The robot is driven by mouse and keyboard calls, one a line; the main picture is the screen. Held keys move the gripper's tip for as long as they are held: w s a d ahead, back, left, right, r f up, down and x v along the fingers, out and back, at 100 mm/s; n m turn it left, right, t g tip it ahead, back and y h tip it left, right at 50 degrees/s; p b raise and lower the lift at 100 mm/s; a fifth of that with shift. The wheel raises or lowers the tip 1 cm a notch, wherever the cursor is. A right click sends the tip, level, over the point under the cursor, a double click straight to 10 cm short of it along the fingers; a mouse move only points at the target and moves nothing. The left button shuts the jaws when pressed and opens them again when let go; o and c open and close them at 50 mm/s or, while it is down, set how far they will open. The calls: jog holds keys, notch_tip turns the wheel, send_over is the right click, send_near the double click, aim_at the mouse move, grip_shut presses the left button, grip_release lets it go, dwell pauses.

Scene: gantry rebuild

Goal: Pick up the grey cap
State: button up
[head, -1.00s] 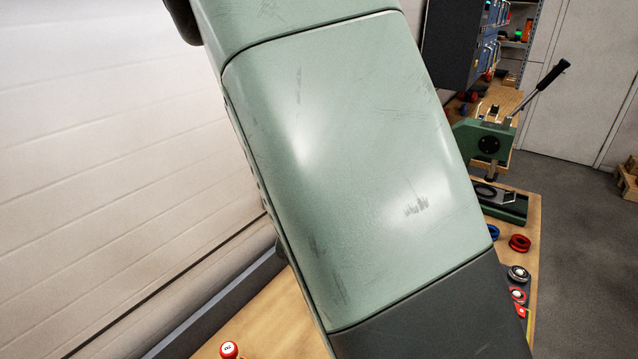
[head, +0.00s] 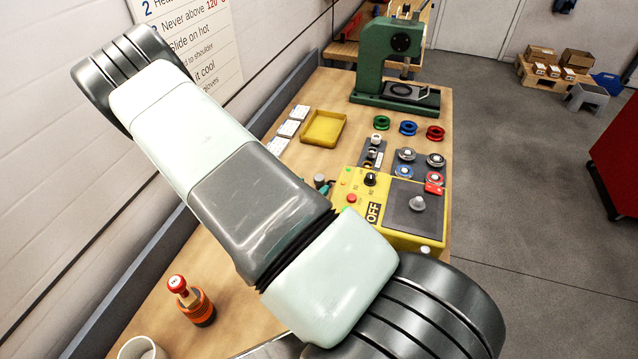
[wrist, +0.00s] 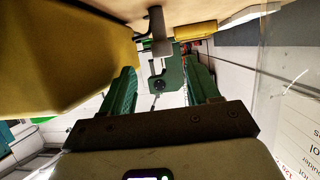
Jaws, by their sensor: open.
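My gripper (wrist: 162,74) shows in the wrist view with its two green fingers apart and nothing held between them. A small grey piece with a wide end on a narrower stem (wrist: 162,46), apparently the grey cap, lies beyond the fingertips, roughly in line with the gap. That view is upside down, with the bench at the top. In the head view a small grey top (head: 320,178) shows left of the yellow control box (head: 348,182), with a teal bit beside it that may be a fingertip. My arm hides the rest of the gripper there.
The yellow box stands close beside the grey piece. A yellow tray (head: 343,129) and green press (head: 357,78) are farther back. Coloured rings (head: 408,128) lie right. An orange stamp-like piece (head: 202,312) and white cup (head: 140,350) stand at the near left.

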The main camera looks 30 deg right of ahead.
aim_at(317, 181)
jog(key=x, duration=0.7)
jog(key=shift+w+f, duration=0.1)
jog(key=shift+w, duration=0.1)
jog(key=shift+c, duration=0.4)
jog(key=c, duration=1)
